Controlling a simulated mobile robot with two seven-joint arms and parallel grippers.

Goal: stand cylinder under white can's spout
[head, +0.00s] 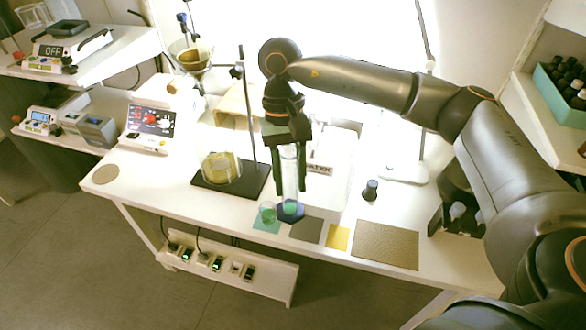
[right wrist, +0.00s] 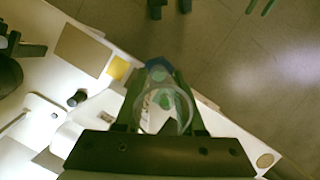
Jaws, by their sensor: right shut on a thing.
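My right gripper (head: 290,188) points down and is shut on a clear cylinder (head: 290,165) with a blue foot (head: 291,211). The cylinder looks upright, with something green low inside. I cannot tell whether its foot touches the table. In the right wrist view the cylinder (right wrist: 165,110) sits between my fingers, foot away from the camera. The white can (head: 335,150), with a dark-lettered label, stands just behind and right of the cylinder; my gripper partly hides it. I cannot make out its spout. My left gripper is not recognisable in the head view.
Grey (head: 306,231), yellow (head: 338,237) and brown mats (head: 385,245) lie along the front edge. A dark stopper-like piece (head: 370,190) is right. A stand's dark base (head: 207,190) is left.

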